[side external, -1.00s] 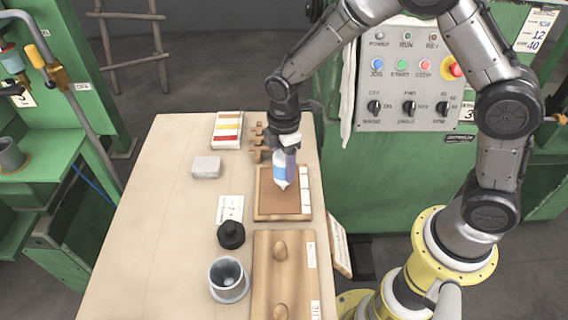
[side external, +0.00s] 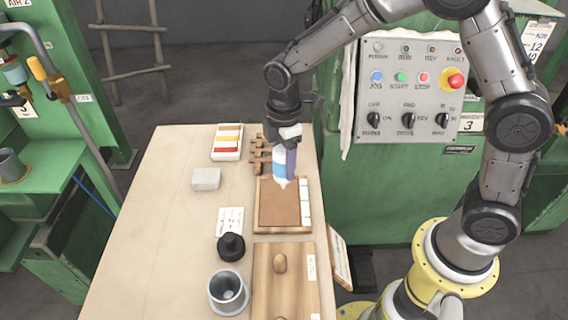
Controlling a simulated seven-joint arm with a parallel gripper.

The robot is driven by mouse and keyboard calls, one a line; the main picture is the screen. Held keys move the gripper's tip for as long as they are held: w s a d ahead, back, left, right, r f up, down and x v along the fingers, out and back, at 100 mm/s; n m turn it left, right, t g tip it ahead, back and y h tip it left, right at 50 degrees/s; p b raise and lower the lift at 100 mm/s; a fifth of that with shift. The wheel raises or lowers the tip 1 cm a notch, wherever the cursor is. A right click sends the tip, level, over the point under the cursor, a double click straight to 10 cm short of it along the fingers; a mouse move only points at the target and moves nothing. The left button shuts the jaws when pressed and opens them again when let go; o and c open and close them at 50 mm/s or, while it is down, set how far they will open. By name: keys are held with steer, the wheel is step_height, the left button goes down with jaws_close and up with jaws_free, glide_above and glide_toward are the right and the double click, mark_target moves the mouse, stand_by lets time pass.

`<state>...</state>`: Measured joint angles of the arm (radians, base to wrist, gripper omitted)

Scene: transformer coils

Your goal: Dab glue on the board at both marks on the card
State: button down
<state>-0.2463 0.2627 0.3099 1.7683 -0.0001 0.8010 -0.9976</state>
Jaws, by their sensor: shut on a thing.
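My gripper (side external: 288,142) is shut on a white and blue glue bottle (side external: 281,165), held nozzle down. A purple-grey part shows beside the bottle on its right. The nozzle tip is over the far part of the brown board (side external: 283,208), which lies in a wooden frame with white pieces along its right side. I cannot tell whether the tip touches the board. No glue dab is clear on the board at this size. The white card (side external: 230,221) lies left of the frame. Its dark marks are too small to read.
A black round-topped object (side external: 231,246) and a grey cup (side external: 228,291) stand near the card. A wooden lid with knobs (side external: 281,291) lies in front of the frame. A grey block (side external: 206,179), a striped card (side external: 227,142) and notched wooden pieces (side external: 259,155) lie farther back. The table's left side is clear.

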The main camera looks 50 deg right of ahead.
stand_by(0.4)
steer(key=shift+f, duration=2.1)
steer(key=shift+f, duration=0.45)
steer(key=shift+r, duration=0.1)
steer(key=shift+r, duration=2.45)
steer(key=shift+w, duration=0.1)
